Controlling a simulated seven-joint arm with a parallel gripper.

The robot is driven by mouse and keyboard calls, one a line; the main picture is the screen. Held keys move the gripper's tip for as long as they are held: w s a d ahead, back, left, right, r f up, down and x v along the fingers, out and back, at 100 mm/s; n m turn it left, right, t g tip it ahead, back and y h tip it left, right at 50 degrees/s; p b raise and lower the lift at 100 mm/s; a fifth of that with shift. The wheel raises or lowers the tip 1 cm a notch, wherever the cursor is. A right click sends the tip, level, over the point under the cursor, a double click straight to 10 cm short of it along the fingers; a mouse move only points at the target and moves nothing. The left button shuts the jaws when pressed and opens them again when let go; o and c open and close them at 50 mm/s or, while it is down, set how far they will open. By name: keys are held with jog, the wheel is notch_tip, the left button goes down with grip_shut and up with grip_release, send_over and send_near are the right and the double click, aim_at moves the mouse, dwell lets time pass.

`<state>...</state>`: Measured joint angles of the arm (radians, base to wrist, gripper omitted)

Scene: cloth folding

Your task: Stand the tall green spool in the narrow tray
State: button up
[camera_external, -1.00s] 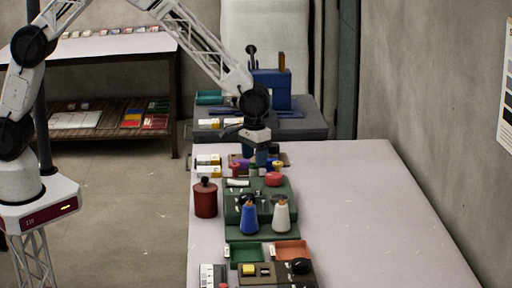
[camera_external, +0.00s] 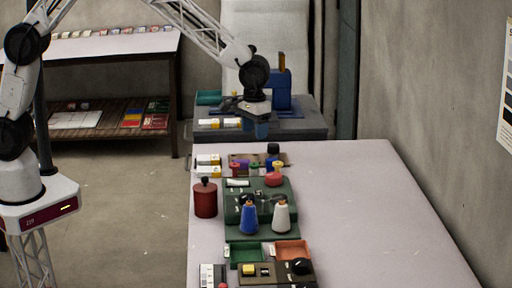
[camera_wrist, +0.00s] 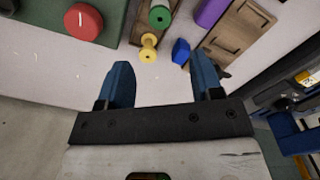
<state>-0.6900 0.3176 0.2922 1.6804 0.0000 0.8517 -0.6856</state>
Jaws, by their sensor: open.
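A green spool (camera_wrist: 159,16) shows end-on at the top of the wrist view. In the external view it is small among the spools (camera_external: 254,167) at the table's far end. A brown wooden tray with recesses (camera_wrist: 247,22) lies right of it; I cannot tell if this is the narrow tray. A green shallow tray (camera_external: 246,253) and an orange tray (camera_external: 291,247) lie nearer the front. My gripper (camera_wrist: 162,76) is open and empty, its blue fingers apart. In the external view my gripper (camera_external: 256,132) hangs above the table's far end, apart from the spools.
A yellow spool (camera_wrist: 148,48), a blue piece (camera_wrist: 181,51) and a purple piece (camera_wrist: 211,12) stand close by the green spool. A dark bottle (camera_external: 273,153), a red canister (camera_external: 205,200) and blue and white cones (camera_external: 281,215) crowd the left side. The table's right side is clear.

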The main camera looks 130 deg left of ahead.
dwell(0.7)
jog(key=s+d+r+m, duration=0.25)
jog(key=d+r, duration=0.35)
jog(key=d, duration=0.4)
jog(key=s+d+r+m+t, duration=0.1)
jog(key=s+d+r+m, duration=0.15)
jog(key=d+r, duration=0.6)
jog(key=s+d+r+m, duration=0.2)
jog(key=s+d+r, duration=0.1)
jog(key=d, duration=0.9)
jog(key=s+d+r+m+t, duration=0.1)
jog(key=s+d+m, duration=0.8)
jog(key=s+d, duration=1.4)
jog(key=s+r, duration=0.1)
jog(key=s, duration=0.3)
jog(key=shift+s+d+t, duration=0.15)
jog(key=shift+d+t, duration=0.05)
jog(key=shift+t, duration=0.1)
